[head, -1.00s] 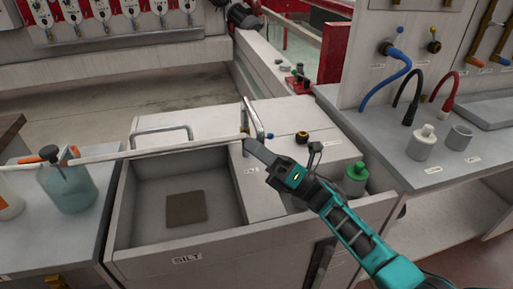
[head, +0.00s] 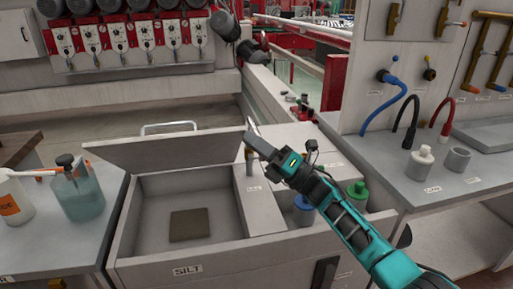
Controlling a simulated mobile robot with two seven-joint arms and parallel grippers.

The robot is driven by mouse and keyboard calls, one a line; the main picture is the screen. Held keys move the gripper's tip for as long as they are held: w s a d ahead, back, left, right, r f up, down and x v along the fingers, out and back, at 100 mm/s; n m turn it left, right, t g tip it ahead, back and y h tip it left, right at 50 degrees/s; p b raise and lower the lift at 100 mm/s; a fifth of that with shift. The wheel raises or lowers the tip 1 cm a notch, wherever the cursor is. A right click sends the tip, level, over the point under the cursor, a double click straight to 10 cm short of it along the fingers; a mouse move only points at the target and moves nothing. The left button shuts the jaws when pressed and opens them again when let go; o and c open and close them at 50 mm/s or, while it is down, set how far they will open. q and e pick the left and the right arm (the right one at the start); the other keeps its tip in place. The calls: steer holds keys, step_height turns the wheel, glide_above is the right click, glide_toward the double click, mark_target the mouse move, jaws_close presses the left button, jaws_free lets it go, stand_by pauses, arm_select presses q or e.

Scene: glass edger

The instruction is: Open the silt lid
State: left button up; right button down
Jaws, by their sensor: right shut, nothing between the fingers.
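The silt basin (head: 145,225), with a "SILT" label on its front wall, is open at the top and holds a dark square pad (head: 190,224). The pale silt lid (head: 165,151) is raised and tilted along the basin's back. Its inner face shows, and a metal handle (head: 170,126) shows above its top edge. My right gripper (head: 249,141) is shut and empty at the lid's right end, over the ledge beside the basin. I cannot tell whether it touches the lid. My left gripper is not in view.
Bottles (head: 78,192) stand on the left counter. A blue-topped container (head: 303,210) and a green-capped bottle (head: 357,192) are near my right arm. The right bench (head: 430,187) carries a white bottle (head: 420,161) and hoses. Red machinery stands behind.

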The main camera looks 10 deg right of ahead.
steer(key=b+v, duration=0.2)
steer(key=v, duration=1.1)
steer(key=shift+d, duration=0.1)
